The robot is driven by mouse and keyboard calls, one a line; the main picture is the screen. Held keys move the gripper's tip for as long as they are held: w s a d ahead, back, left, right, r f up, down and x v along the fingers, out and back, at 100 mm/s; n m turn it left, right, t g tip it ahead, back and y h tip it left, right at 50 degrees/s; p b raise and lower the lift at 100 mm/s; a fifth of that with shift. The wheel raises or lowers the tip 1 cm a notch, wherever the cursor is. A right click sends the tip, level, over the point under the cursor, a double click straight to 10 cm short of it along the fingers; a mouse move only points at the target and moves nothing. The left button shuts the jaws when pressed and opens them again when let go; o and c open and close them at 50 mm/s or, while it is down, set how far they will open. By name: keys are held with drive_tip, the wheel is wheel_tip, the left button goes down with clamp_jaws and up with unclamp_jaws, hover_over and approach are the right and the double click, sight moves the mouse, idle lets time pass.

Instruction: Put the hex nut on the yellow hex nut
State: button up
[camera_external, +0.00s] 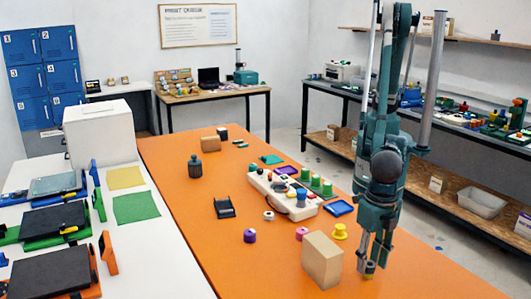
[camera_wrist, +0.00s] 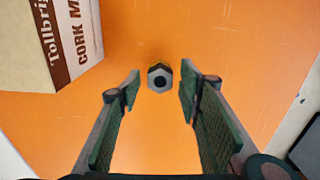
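A grey hex nut (camera_wrist: 159,79) with a dark hole shows in the wrist view, seen from above. My gripper (camera_wrist: 160,98) is open, with one finger on each side of the nuts and clear gaps between. Its fingers (camera_external: 373,256) point down in the external view.
A cork box (camera_wrist: 75,45) stands close to the left of my gripper; it is the tan box (camera_external: 322,260) in the external view. A yellow knob-like part (camera_external: 340,231), a purple one (camera_external: 249,236) and a blue tray (camera_external: 339,208) lie farther back. The orange table's front right is clear.

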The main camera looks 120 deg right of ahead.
sight(368, 263)
drive_tip(key=shift+r, duration=0.1)
wheel_tip(368, 263, up, 12)
drive_tip(key=p, duration=0.1)
idle(0.7)
idle(0.6)
drive_tip(key=shift+d+r, duration=0.1)
drive_tip(key=s+d+r+m+t, duration=0.1)
drive_tip(key=s+d+r+m, duration=0.15)
drive_tip(key=d+r, duration=0.7)
drive_tip(key=s+d+r+m+t+y, duration=0.1)
drive_tip(key=d+r+m, duration=0.3)
drive_tip(key=d, duration=1.1)
drive_tip(key=s+d+r+m+t, duration=0.1)
drive_tip(key=s+d+r+m, duration=0.1)
drive_tip(key=d+r, duration=0.8)
drive_tip(key=s+d+m+t, duration=0.1)
drive_tip(key=s+d+m, duration=0.1)
drive_tip(key=s+d, duration=0.55)
drive_tip(key=s+d+m+t, duration=0.1)
drive_tip(key=s+d+m, duration=0.25)
drive_tip(key=d, duration=0.65)
drive_tip(key=s+d+f+m+t+h, duration=0.1)
drive_tip(key=s+d+f+m, duration=0.3)
drive_tip(key=s+d, duration=0.6)
drive_tip(key=s+f+t, duration=0.1)
drive_tip(key=s, duration=0.1)
drive_tip(key=shift+s+d, duration=0.35)
drive_tip(key=shift+d, duration=0.05)
